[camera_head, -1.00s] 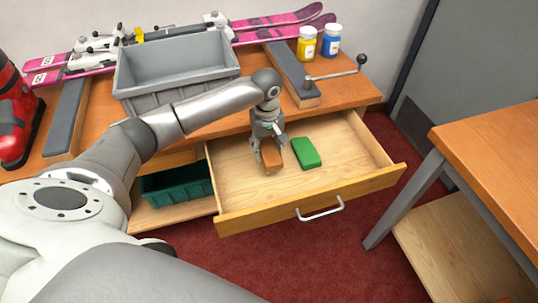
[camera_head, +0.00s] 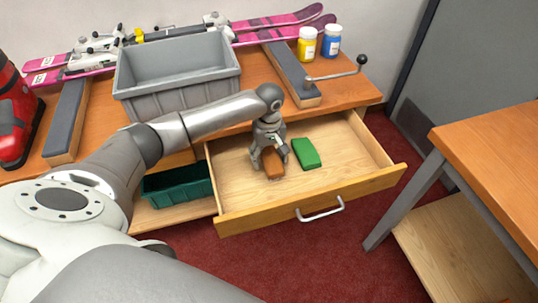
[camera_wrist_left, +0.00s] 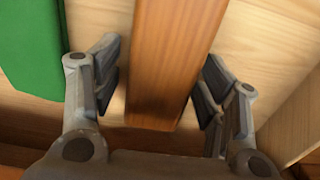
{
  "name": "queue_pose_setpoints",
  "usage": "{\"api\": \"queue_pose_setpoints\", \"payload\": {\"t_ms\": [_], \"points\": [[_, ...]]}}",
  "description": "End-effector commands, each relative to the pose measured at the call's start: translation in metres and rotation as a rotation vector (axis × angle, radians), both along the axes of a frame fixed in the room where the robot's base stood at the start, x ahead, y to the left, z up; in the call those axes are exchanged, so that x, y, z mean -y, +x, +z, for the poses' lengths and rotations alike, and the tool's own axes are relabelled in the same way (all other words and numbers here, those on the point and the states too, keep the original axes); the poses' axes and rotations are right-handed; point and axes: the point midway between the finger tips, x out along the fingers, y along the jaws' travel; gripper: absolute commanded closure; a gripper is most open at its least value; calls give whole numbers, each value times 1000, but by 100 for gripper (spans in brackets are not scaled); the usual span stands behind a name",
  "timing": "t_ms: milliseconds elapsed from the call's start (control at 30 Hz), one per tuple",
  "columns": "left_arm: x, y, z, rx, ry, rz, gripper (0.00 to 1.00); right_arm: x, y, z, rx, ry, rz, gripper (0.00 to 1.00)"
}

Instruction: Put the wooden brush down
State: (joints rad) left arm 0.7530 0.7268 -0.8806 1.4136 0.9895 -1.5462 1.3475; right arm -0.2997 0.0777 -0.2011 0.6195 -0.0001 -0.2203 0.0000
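The wooden brush (camera_head: 273,165), a brown block, lies in the open drawer (camera_head: 350,172), left of a green block (camera_head: 306,153). My left gripper (camera_head: 270,160) is right above it, with its fingers on either side. In the left wrist view the brush (camera_wrist_left: 170,65) runs between the two spread fingers (camera_wrist_left: 160,90), with gaps on both sides. The gripper is open. The brush's underside is hidden. My right gripper is not in view.
A grey bin (camera_head: 178,95) stands on the bench behind the drawer. A green bin (camera_head: 178,185) sits on the lower shelf. A clamp with a crank handle (camera_head: 340,74) is at the bench's right. The drawer's right part is clear.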

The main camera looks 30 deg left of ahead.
Motion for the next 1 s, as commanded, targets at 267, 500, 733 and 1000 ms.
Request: {"api": "queue_pose_setpoints", "payload": {"t_ms": [267, 500, 733, 1000], "points": [[0, 1, 2, 1, 0, 0, 33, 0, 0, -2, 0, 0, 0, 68], [0, 1, 41, 5, 0, -1, 33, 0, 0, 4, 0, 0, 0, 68], [0, 1, 91, 4, -1, 0, 33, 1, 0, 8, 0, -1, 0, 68], [0, 1, 121, 2, -1, 0, 33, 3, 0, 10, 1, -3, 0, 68]]}}
